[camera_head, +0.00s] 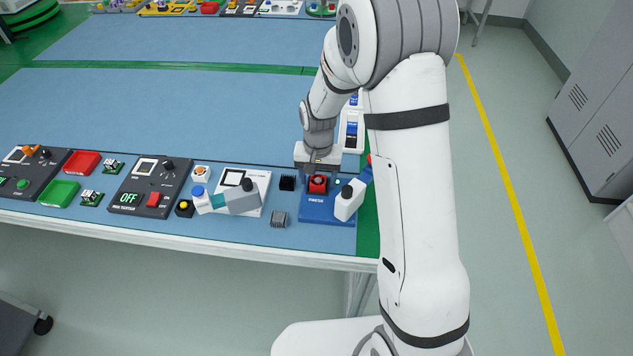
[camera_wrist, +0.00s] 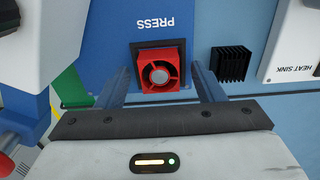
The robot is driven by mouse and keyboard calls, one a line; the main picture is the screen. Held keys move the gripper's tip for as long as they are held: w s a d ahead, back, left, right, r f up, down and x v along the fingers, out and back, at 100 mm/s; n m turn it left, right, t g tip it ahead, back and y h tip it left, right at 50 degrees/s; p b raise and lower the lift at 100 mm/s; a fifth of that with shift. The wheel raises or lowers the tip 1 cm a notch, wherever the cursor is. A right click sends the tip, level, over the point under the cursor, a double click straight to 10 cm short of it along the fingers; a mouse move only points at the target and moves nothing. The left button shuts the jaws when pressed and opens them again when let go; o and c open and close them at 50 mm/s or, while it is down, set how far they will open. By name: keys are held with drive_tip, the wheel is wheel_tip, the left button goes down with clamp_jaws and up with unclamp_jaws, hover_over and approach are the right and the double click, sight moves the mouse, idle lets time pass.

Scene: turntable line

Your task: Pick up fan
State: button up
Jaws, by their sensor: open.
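The fan (camera_wrist: 159,74) is a red square block with a round grey hub. It sits in a black recess of the blue press (camera_wrist: 188,22), which is labelled PRESS in the wrist view. In the head view the fan (camera_head: 317,184) shows on the blue press base (camera_head: 322,209) near the table's right end. My gripper (camera_wrist: 161,88) is open, with one finger on each side of the fan and a visible gap on both sides. In the head view my gripper (camera_head: 318,172) is just above the press; its fingertips are partly hard to make out.
A black heat sink (camera_wrist: 230,64) stands beside the press. A white press lever (camera_head: 347,200) is close on the right. A grey finned block (camera_head: 279,219) and a white heat sink station (camera_head: 241,189) lie to the left. The table's middle (camera_head: 180,105) is clear.

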drive_tip(key=shift+f, duration=0.1)
drive_tip(key=c, duration=1.1)
drive_tip(key=shift+c, duration=0.2)
